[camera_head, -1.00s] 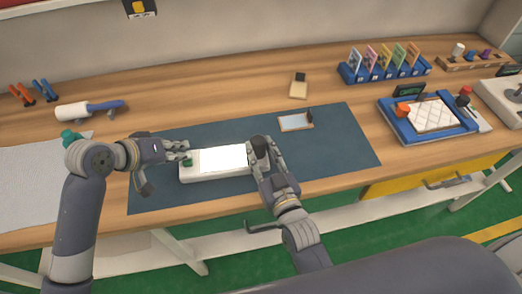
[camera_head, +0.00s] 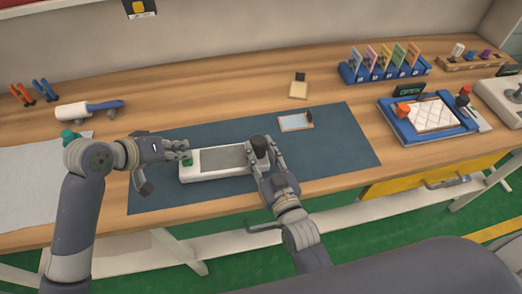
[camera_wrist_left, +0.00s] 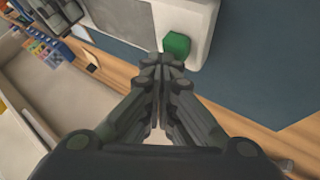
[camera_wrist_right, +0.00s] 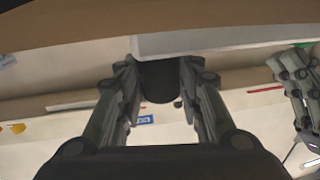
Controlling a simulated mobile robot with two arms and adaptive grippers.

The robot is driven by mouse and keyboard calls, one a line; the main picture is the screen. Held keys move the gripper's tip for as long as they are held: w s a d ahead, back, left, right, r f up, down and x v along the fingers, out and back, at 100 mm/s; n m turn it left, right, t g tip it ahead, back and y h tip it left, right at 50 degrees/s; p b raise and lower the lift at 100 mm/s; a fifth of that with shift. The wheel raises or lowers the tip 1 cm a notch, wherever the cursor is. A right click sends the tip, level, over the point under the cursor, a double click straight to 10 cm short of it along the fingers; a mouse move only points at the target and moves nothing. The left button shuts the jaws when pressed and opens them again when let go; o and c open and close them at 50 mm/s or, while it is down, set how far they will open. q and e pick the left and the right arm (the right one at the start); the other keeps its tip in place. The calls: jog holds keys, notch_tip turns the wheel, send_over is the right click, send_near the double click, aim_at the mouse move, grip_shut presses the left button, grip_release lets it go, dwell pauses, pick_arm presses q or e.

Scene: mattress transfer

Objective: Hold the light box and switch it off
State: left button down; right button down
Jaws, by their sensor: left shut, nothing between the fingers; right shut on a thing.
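The light box (camera_head: 222,158) lies flat on the dark blue mat, a white case with a grey, unlit panel. Its green button (camera_head: 187,162) is at the left end and also shows in the left wrist view (camera_wrist_left: 176,45). My left gripper (camera_head: 186,151) is shut and empty, its fingertips right beside the green button; whether they touch it I cannot tell. My right gripper (camera_head: 263,160) is shut on the black knob-like handle (camera_head: 259,143) at the box's right end. The handle sits between its fingers in the right wrist view (camera_wrist_right: 160,82).
The blue mat (camera_head: 340,150) is clear to the right, apart from a small clipboard-like board (camera_head: 295,122). A blue tray (camera_head: 388,122) with a white pad and a rack of coloured cards (camera_head: 350,75) stand at the right.

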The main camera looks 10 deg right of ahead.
pick_arm(q)
jog(key=shift+r, duration=0.3)
pick_arm(e)
jog(key=shift+r, duration=0.15)
pick_arm(q)
jog(key=shift+r, duration=0.1)
notch_tip(320, 180, up, 6)
jog(key=shift+f, duration=0.1)
dwell(0.3)
pick_arm(e)
jog(key=c, duration=1)
grip_release()
jog(key=shift+c, duration=0.2)
jog(key=shift+s, duration=0.1)
